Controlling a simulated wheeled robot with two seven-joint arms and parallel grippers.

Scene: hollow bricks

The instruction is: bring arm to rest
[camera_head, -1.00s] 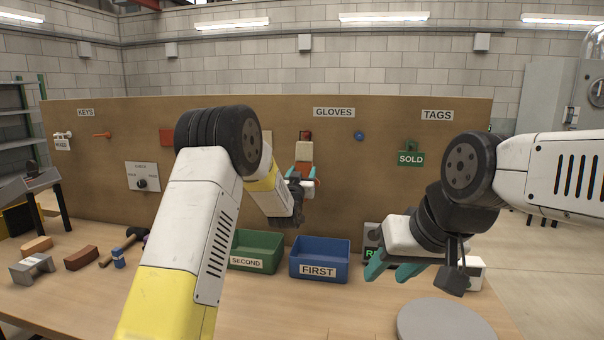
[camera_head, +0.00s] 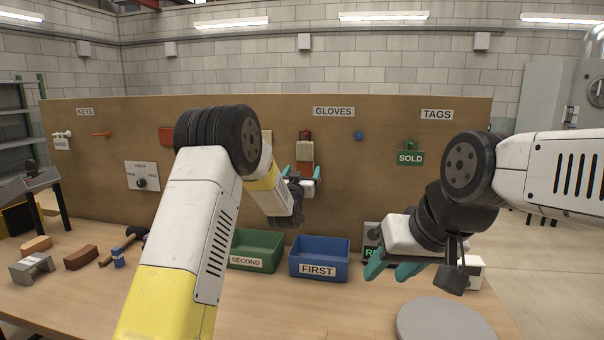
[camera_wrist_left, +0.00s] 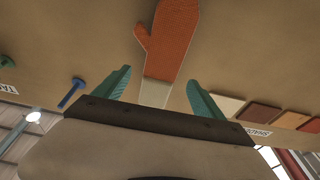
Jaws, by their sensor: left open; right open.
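My left gripper (camera_head: 303,172) is raised in front of the pegboard, its teal fingers apart with nothing between them. In the left wrist view its two fingers (camera_wrist_left: 155,92) are spread. An orange glove with a pale cuff (camera_wrist_left: 170,45) hangs on the board beyond them. In the head view a glove (camera_head: 305,152) shows just above the left gripper, partly hidden by it. My right gripper (camera_head: 393,268) is open and empty, held low at the right above the table.
A blue FIRST bin (camera_head: 319,275) and a green SECOND bin (camera_head: 268,241) stand below the left gripper. A round grey disc (camera_head: 445,322) lies at the front right. Several bricks, including a reddish one (camera_head: 81,257), and a hammer (camera_head: 118,248) lie at the left.

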